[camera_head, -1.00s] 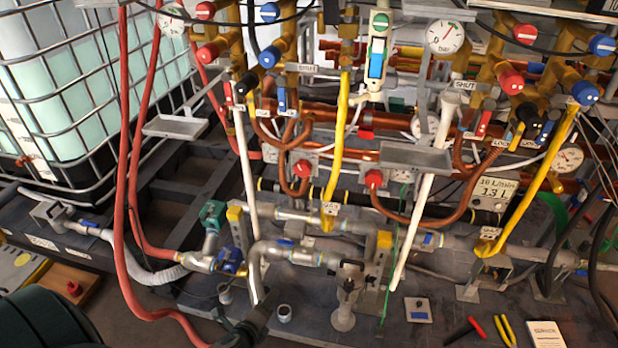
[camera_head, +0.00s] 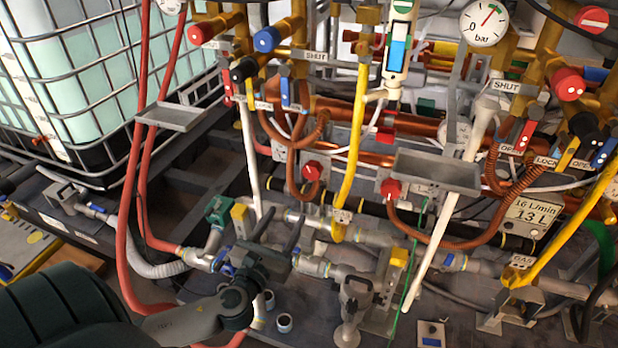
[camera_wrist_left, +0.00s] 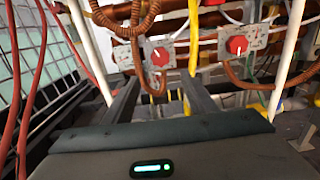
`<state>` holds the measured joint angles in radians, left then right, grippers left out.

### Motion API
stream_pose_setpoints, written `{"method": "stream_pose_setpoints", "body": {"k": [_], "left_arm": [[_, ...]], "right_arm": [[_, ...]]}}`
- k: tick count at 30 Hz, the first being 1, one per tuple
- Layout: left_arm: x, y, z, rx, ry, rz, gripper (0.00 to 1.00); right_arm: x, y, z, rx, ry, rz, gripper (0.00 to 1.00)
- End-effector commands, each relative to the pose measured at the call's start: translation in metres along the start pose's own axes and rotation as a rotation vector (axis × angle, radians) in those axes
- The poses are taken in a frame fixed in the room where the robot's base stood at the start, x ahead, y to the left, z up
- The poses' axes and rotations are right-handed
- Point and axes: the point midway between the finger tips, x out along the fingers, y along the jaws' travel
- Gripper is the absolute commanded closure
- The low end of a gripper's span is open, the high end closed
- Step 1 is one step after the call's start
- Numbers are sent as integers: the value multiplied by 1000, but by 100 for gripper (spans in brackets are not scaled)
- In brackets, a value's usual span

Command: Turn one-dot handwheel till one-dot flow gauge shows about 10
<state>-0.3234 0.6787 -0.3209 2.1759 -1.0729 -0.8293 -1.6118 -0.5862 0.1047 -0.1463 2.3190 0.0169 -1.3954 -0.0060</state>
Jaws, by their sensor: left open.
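Two red round handwheels sit on grey plates under the copper pipes. The left handwheel (camera_head: 312,169) also shows in the left wrist view (camera_wrist_left: 160,57), and the right handwheel (camera_head: 390,188) shows there too (camera_wrist_left: 237,45). I cannot make out a dot mark on either. A flow display (camera_head: 533,212) at right reads about 16 L/min and 13 L; its dot mark is not readable. My left gripper (camera_head: 281,229) is open and empty, below and short of the left handwheel. In the left wrist view its fingers (camera_wrist_left: 158,82) straddle the space below that wheel. My right gripper is out of view.
Metal pipes (camera_head: 325,268) run low around my left gripper. A yellow pipe (camera_head: 353,150) and white pipes (camera_head: 249,150) stand near the handwheels. Red hoses (camera_head: 130,190) hang at left.

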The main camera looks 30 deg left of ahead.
Motion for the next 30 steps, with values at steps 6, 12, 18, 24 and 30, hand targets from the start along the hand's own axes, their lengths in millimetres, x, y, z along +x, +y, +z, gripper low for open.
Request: {"method": "stream_pose_setpoints", "body": {"k": [6, 12, 18, 24, 30], "left_arm": [[10, 0, 0, -1, -2, 0, 48], [32, 0, 1, -1, -2, 1, 48], [64, 0, 1, -2, -2, 1, 48], [97, 0, 0, -1, -2, 1, 48], [130, 0, 0, -1, -1, 1, 48]], "right_arm": [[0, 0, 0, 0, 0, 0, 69], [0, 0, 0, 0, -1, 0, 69], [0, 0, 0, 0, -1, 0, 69], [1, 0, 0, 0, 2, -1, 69], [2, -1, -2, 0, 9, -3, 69]]}}
